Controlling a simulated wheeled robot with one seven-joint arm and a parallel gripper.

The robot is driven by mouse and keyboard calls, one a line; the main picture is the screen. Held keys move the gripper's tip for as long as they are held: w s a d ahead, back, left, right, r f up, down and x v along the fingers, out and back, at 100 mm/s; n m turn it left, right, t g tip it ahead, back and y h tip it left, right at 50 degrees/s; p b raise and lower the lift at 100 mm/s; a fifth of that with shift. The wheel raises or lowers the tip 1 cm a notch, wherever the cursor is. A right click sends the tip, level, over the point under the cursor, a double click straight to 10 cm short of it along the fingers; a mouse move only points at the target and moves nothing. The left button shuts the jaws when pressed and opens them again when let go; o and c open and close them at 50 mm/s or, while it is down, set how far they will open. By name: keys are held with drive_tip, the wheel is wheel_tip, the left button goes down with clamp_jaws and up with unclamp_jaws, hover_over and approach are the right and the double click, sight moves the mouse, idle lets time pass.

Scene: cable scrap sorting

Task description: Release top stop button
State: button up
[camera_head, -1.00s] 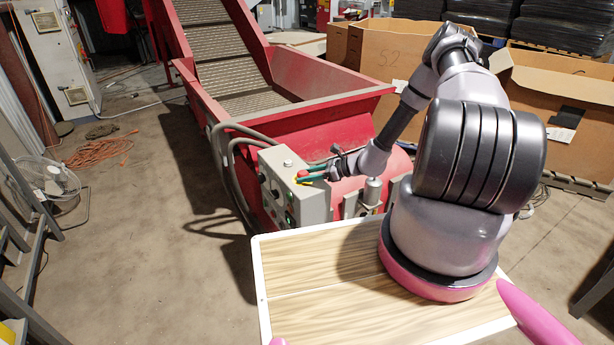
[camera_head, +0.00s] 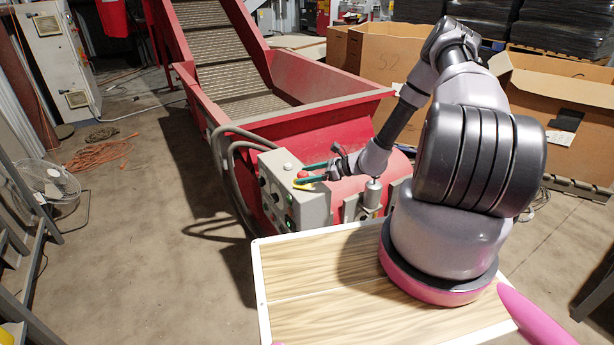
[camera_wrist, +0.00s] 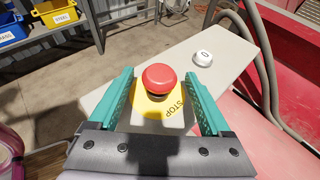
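The red mushroom stop button (camera_wrist: 158,79) sits on a yellow plate marked STOP (camera_wrist: 163,107) on the grey control box. In the head view the button (camera_head: 303,174) is small, on the upper face of the control box (camera_head: 312,205). My gripper (camera_wrist: 160,78) is open, with one teal finger on each side of the button and a visible gap on both sides. My gripper (camera_head: 310,174) also shows at the box in the head view. I cannot tell whether the button is pressed in.
A white round button (camera_wrist: 203,58) lies farther along the same face. The red conveyor hopper (camera_head: 300,122) stands behind the box, with grey hoses (camera_head: 232,160) beside it. Cardboard boxes (camera_head: 385,72) stand at the back right.

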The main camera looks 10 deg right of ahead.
drive_tip(key=shift+d, duration=0.1)
drive_tip(key=v, duration=1)
drive_tip(key=shift+s+d+r, duration=0.2)
drive_tip(key=s+a+r+n+g+h, duration=0.15)
drive_tip(key=r+n, duration=0.25)
drive_tip(key=r, duration=0.6)
drive_tip(key=s+a+r+n+g+h, duration=0.1)
drive_tip(key=s+r+n+h, duration=0.2)
drive_tip(key=r, duration=0.7)
drive_tip(key=s+a+r+n+g+h, duration=0.1)
drive_tip(key=s+a+r+n+g, duration=0.1)
drive_tip(key=r+n, duration=0.5)
drive_tip(key=s+r+n+t+h, duration=0.4)
drive_tip(key=s+r+n+t, duration=0.1)
drive_tip(key=s+r, duration=1.3)
wheel_tip(320, 180, up, 3)
drive_tip(key=shift+s+f+h, duration=0.15)
drive_tip(key=shift+s+h, duration=0.05)
drive_tip(key=shift+h, duration=0.15)
